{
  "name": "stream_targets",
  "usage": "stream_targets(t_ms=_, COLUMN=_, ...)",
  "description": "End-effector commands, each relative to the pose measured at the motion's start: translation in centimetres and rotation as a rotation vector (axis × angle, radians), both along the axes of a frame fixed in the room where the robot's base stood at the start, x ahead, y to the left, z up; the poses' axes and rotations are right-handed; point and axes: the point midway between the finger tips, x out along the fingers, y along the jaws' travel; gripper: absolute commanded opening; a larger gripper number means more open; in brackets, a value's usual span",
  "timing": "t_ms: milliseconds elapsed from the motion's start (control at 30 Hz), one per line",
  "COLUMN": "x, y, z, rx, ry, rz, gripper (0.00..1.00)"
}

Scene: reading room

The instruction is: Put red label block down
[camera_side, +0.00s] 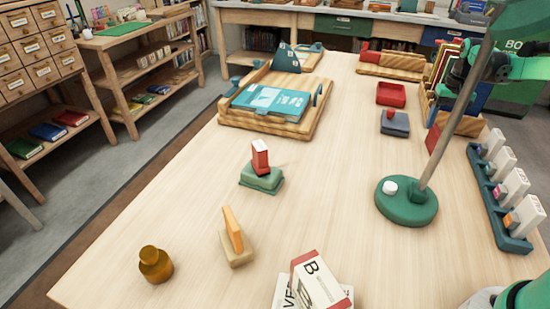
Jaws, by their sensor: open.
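The red label block (260,154) stands slightly tilted on a green stepped base (262,180) near the middle of the table. My gripper (456,78) is at the upper right, well apart from the red block, and is open. The lamp pole and lamp head partly cover my gripper and wrist, and its fingertips are hard to make out. I see nothing held in it.
A green-based lamp (407,212) stands at right, beside a teal rack (502,215) of labelled blocks. An orange block (232,230), brass weight (155,264) and white-red boxes (318,281) are in front. A wooden tray (311,116) holds a teal book. The table centre is clear.

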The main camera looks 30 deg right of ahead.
Motion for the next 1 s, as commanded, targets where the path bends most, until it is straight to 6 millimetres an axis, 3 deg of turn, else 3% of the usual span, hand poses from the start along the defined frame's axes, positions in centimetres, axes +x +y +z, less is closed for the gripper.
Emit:
stream_targets(t_ms=167, x=0.0, y=0.0, z=1.8, rx=0.000, ry=0.000, rz=0.000, gripper=0.57)
stream_targets(t_ms=600, x=0.0, y=0.0, z=-3.4, rx=0.000, ry=0.000, rz=0.000, gripper=0.57)
stream_targets(t_ms=900, x=0.0, y=0.0, z=-3.9, rx=0.000, ry=0.000, rz=0.000, gripper=0.57)
stream_targets(t_ms=1000, x=0.0, y=0.0, z=-3.9, rx=0.000, ry=0.000, rz=0.000, gripper=0.31)
